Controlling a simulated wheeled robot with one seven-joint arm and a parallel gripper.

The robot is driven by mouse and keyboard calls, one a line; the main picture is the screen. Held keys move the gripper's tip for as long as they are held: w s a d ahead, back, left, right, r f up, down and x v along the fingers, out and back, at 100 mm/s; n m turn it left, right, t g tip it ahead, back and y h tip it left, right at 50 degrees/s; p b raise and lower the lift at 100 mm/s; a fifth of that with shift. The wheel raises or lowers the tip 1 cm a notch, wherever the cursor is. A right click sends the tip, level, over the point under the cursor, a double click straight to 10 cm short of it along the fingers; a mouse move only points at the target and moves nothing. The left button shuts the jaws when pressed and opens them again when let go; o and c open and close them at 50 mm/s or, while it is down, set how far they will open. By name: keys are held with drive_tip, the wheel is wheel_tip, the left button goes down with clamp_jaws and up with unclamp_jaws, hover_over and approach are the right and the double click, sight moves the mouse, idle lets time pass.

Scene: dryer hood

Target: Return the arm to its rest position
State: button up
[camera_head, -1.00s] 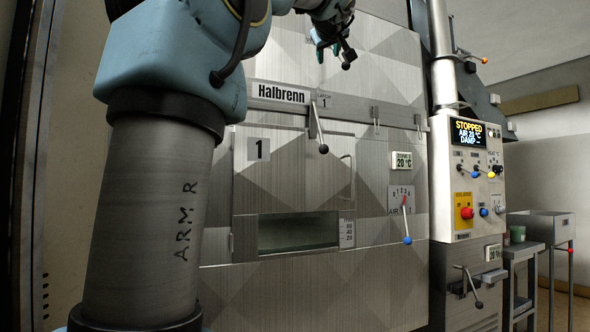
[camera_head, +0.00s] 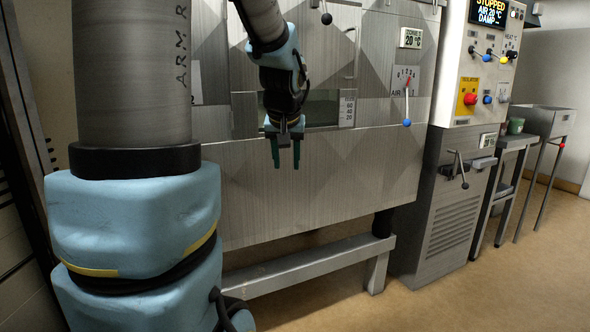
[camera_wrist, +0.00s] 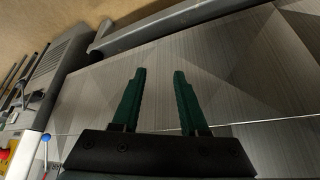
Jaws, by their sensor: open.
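My gripper (camera_head: 285,160) hangs with its two green fingers pointing down, in front of the dryer's metal front (camera_head: 330,185). The fingers are apart and nothing is between them. In the wrist view my gripper (camera_wrist: 158,90) also shows open and empty, with the plain metal panel behind it. My arm comes down from the top of the head view, its forearm crossing the upper left of the dryer front. My upper arm link marked "ARM R" stands at the left.
The control cabinet (camera_head: 470,100) with its "STOPPED" display (camera_head: 490,12) stands to the right. A lever with a blue knob (camera_head: 407,122) sticks out from the dryer front. A low metal rail (camera_head: 310,267) runs below. Floor (camera_head: 400,315) at the front right is clear.

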drive_tip(key=s+a+f+g, duration=0.2)
drive_tip(key=s+f, duration=0.5)
drive_tip(key=s, duration=0.1)
drive_tip(key=s+a+f+g, duration=0.2)
drive_tip(key=s+a+f, duration=0.1)
drive_tip(key=s+f, duration=0.4)
wheel_tip(320, 180, up, 16)
drive_tip(key=s+p, duration=0.1)
drive_tip(key=p, duration=1.4)
drive_tip(key=shift+s+d+p, duration=0.15)
drive_tip(key=shift+p, duration=0.15)
